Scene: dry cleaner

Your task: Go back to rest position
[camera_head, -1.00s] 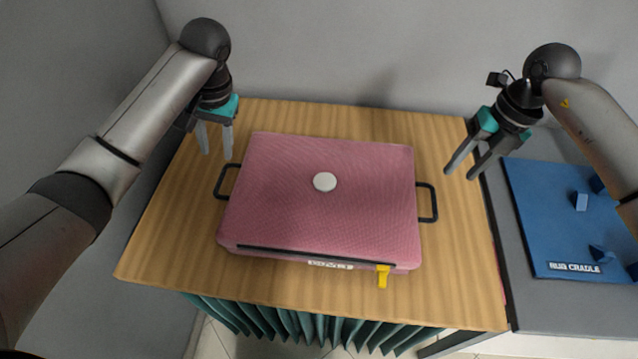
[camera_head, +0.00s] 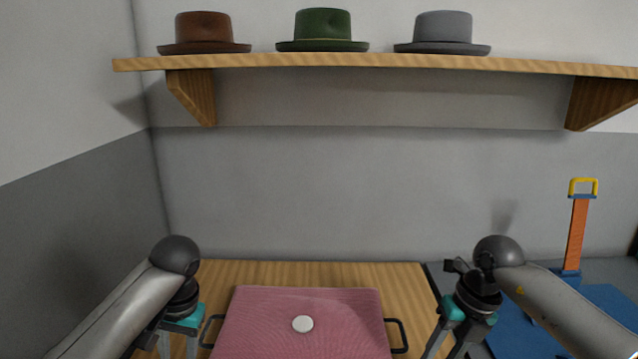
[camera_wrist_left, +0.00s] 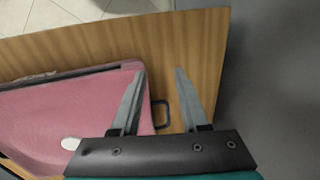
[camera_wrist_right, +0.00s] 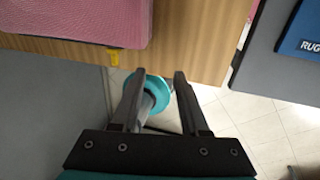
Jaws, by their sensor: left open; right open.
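My left gripper (camera_wrist_left: 158,85) is open and empty. In the head view it hangs at the lower left (camera_head: 178,346), beside the left handle of a pink case. My right gripper (camera_wrist_right: 160,75) is open and empty. In the head view it hangs at the lower right (camera_head: 455,348), to the right of the case, with its fingertips at or past the lower edge. The pink case (camera_head: 260,318) lies shut on the wooden table (camera_head: 410,280), with a white disc on its lid and black handles at its sides. Both grippers are apart from it.
A wall shelf (camera_head: 330,63) holds a brown hat (camera_head: 204,32), a green hat (camera_head: 322,30) and a grey hat (camera_head: 442,32). A blue board (camera_head: 610,305) and an orange upright tool (camera_head: 577,235) stand at the right. The wall between shelf and table is bare.

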